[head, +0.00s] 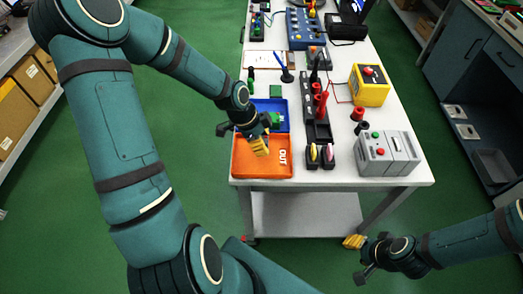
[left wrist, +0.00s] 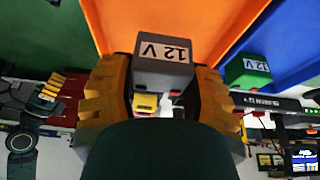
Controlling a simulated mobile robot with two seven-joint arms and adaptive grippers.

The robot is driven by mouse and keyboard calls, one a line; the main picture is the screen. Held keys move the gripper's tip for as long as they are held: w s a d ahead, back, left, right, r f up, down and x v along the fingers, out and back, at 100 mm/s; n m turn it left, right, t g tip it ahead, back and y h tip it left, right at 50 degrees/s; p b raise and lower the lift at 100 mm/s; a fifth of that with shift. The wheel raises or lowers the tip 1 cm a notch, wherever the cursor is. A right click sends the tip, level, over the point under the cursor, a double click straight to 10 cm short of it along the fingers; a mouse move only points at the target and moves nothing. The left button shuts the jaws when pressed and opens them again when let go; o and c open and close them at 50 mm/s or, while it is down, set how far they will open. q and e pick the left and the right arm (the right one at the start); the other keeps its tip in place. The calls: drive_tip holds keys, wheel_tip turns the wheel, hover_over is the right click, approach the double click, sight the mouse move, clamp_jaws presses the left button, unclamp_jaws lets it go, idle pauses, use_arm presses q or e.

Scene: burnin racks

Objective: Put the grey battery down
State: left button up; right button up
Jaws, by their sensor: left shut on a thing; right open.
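My left gripper (head: 259,148) is over the orange tray (head: 250,171), which is marked OUT, at the near left of the white table. In the left wrist view my left gripper (left wrist: 163,95) is shut on the grey battery (left wrist: 150,77), a box with a white 12 V label. The orange tray (left wrist: 185,18) shows behind the battery; I cannot tell whether they touch. In the head view the battery is hidden by the yellow fingers. My right gripper (head: 355,242) is open, low at the right, off the table's near edge.
A blue tray (head: 263,104) adjoins the orange tray at its far side and holds a green battery (left wrist: 248,72). A black rack (head: 316,130) with red and black parts stands to the right. A yellow box (head: 369,92) and a grey box (head: 387,158) stand further right.

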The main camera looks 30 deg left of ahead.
use_arm(q)
drive_tip(key=shift+f+b, duration=0.45)
drive_tip(key=shift+f, duration=1.35)
drive_tip(key=shift+f, duration=0.15)
drive_tip(key=o, duration=1.2)
drive_tip(key=shift+o, duration=0.2)
drive_tip(key=p+v, duration=0.4)
drive_tip(key=v, duration=0.8)
drive_tip(key=shift+s, duration=0.2)
